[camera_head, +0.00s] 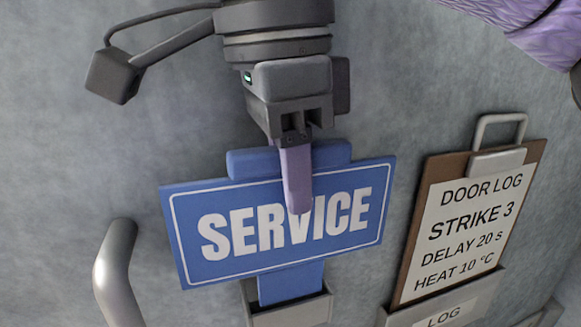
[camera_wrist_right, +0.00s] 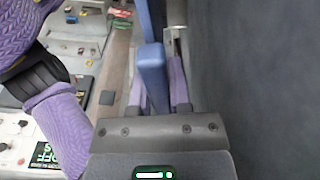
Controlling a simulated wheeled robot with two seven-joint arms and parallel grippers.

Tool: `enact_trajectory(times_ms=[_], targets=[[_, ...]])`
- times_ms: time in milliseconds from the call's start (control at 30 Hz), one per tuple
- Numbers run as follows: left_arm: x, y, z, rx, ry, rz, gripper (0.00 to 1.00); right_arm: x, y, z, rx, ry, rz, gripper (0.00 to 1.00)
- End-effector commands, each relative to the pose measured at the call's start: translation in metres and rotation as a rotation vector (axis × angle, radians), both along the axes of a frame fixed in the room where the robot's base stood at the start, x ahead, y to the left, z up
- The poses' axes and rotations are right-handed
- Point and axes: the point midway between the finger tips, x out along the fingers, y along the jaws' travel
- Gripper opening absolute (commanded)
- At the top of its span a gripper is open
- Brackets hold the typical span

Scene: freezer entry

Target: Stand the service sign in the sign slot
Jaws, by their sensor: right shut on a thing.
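The blue service sign (camera_head: 345,190) shows in the head view, its white lettering facing out and its panel tilted a little in the picture. My right gripper (camera_head: 298,205) is shut on the sign's upper tab, with one purple finger in front of the panel. In the right wrist view the sign appears edge-on as a blue strip (camera_wrist_right: 153,75) between the two purple fingers. The sign's lower stem (camera_head: 290,284) reaches down to the grey sign slot (camera_head: 302,314). The stem's bottom end is hidden by the slot's front wall; I cannot tell how deep it sits. My left gripper does not show.
A grey wall carries a curved handle (camera_head: 116,275) left of the slot. A clipboard (camera_head: 462,225) with a door log stands in a holder (camera_head: 465,300) at the right. In the right wrist view a panel with controls (camera_wrist_right: 30,140) is at the left.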

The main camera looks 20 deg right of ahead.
Motion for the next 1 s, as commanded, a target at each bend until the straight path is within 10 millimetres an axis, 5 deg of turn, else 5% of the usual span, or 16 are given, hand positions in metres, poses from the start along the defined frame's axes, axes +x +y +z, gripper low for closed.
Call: enact_trajectory(times_ms=[1000], targets=[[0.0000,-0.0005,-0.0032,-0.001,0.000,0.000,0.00,-0.0001,0.0001,-0.0069,0.000,0.000,0.001,0.00]])
